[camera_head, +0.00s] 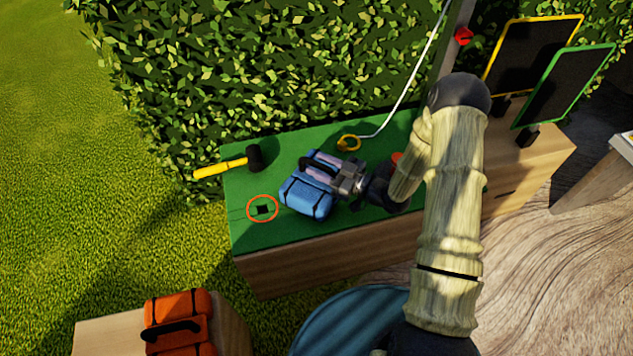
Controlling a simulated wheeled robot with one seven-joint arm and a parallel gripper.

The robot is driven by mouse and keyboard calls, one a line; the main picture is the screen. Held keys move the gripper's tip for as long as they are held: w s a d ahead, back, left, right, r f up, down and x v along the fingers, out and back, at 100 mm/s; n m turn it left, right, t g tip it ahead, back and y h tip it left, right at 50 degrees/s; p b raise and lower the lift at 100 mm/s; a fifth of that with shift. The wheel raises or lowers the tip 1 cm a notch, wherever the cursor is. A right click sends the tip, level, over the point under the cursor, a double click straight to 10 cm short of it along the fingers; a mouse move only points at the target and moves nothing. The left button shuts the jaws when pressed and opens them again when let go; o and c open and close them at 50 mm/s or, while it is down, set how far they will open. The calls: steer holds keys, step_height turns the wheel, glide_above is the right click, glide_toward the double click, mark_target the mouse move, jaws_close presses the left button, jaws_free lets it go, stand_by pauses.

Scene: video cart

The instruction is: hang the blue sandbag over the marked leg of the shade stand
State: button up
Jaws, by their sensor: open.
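The blue sandbag (307,197) lies on the green-topped bench (285,237), with a black handle across its top. My gripper (338,175) is open at the sandbag's right side, close to the handle. I cannot tell whether its fingers are around the handle or touching it. Left of the sandbag, an orange ring (249,217) circles a small dark square (263,209) on the green surface, with a thin dark line running by it. I cannot make out clearly which part is the stand's leg. A grey upright pole (457,32) with a red knob rises behind my arm.
A yellow-handled mallet (222,169) lies at the bench's back left. A yellow ring (348,143) on a white cord lies behind the sandbag. An orange bag (178,322) sits on a wooden block at front left. Framed black boards (530,55) stand at right; a hedge is behind.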

jaws_close()
stand_by(1.4)
steer(key=shift+r, duration=0.1)
